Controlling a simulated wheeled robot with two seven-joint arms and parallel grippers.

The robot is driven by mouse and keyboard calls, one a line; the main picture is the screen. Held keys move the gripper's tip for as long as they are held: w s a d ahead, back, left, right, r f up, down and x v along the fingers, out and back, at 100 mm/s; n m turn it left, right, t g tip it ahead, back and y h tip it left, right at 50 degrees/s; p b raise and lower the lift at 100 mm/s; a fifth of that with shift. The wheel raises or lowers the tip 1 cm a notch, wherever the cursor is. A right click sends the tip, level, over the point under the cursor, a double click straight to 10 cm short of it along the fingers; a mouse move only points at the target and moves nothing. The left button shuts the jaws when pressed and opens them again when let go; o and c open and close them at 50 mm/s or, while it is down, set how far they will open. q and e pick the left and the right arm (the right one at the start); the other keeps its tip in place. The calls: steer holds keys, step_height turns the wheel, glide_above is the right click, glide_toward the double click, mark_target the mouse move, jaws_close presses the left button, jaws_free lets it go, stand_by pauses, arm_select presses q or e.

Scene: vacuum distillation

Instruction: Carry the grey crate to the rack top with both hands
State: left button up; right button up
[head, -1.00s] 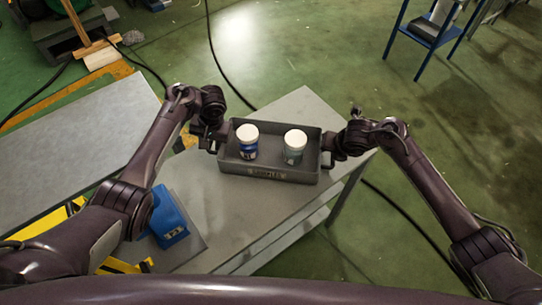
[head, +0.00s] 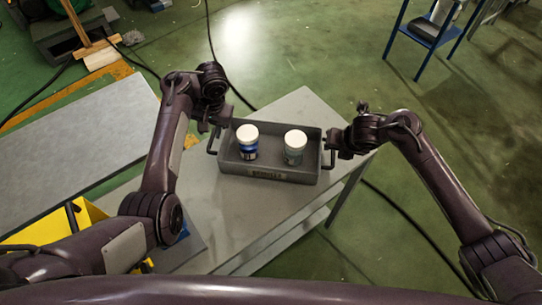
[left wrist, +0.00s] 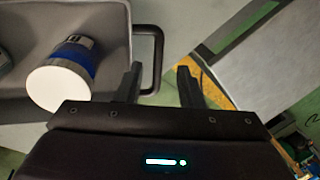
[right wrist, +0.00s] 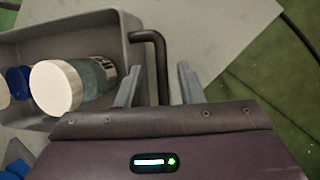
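The grey crate (head: 270,174) rests upright on the grey rack top (head: 300,106). Two white-capped jars stand in it, one with a blue label (head: 247,145) and one clear (head: 294,147). My left gripper (left wrist: 158,78) is open and empty, off the crate's left handle (left wrist: 157,50), which shows ahead of its fingertips. My right gripper (right wrist: 156,78) is open, with the right handle (right wrist: 161,70) showing between its fingers and no finger closed on it. In the head view the left gripper (head: 219,117) is above and behind the left handle.
A lower shelf (head: 285,240) runs under the rack top. A grey table (head: 70,150) stands to the left, with a yellow object (head: 60,225) near my left arm. A blue stand (head: 428,35) is at the back right. A black cable crosses the green floor.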

steer(key=v, duration=0.8)
steer(key=shift+r, duration=0.15)
